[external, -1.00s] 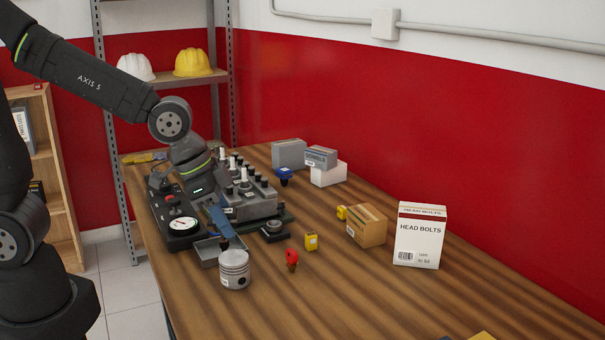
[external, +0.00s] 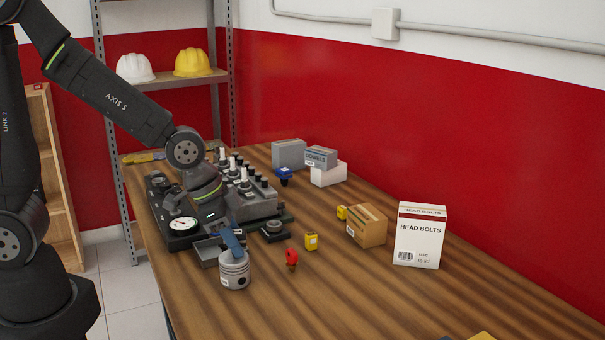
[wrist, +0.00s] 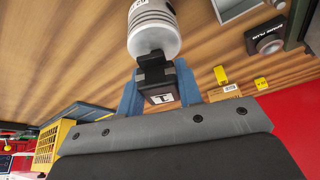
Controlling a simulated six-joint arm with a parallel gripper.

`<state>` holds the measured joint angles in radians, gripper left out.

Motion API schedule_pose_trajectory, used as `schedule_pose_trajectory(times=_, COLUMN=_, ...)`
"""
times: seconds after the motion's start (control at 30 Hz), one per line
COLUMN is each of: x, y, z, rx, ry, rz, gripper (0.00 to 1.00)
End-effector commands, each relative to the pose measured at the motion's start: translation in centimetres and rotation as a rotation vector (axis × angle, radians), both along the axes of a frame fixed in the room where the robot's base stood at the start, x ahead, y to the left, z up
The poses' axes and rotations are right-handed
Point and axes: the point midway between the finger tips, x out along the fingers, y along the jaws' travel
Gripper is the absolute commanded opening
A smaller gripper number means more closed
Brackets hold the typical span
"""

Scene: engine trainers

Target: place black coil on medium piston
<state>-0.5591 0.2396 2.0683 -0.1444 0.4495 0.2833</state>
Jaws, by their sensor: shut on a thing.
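The piston (external: 235,271) is a silver ringed cylinder standing upright on the wooden table, left of the red part. It also shows at the top of the wrist view (wrist: 152,35). My gripper (external: 236,248) is directly over the piston, pointing down. In the wrist view its blue fingers (wrist: 158,90) are shut on the black coil (wrist: 155,75), a dark block with a white label. The coil overlaps the piston's top face in that view; I cannot tell whether they touch. In the external view the coil is mostly hidden by the fingers.
A grey tray (external: 206,251) stands close behind the piston. The engine trainer (external: 250,203) lies behind it. A red part (external: 291,258), a yellow part (external: 311,241), a cardboard box (external: 367,226) and the head bolts box (external: 420,236) stand to the right.

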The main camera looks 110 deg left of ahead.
Motion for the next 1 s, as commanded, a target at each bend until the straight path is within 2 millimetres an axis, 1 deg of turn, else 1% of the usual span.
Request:
schedule_pose_trajectory(times=0.03, x=0.0, y=0.0, z=-0.2, rx=0.000, ry=0.001, rz=0.000, gripper=0.34)
schedule_pose_trajectory(times=0.13, x=0.0, y=0.0, z=-0.1, rx=0.000, ry=0.000, rz=0.000, gripper=0.54)
schedule_pose_trajectory(times=0.43, x=0.0, y=0.0, z=0.0, rx=0.000, ry=0.000, rz=0.000, gripper=0.54)
schedule_pose_trajectory(times=0.57, x=-0.1, y=0.0, z=0.7, rx=0.001, ry=-0.002, rz=0.001, gripper=0.54)
schedule_pose_trajectory(times=0.77, x=-1.0, y=-0.4, z=3.1, rx=0.002, ry=-0.004, rz=0.001, gripper=0.54)
schedule_pose_trajectory(times=1.0, x=-2.4, y=-1.0, z=6.9, rx=0.003, ry=-0.004, rz=0.000, gripper=0.54)
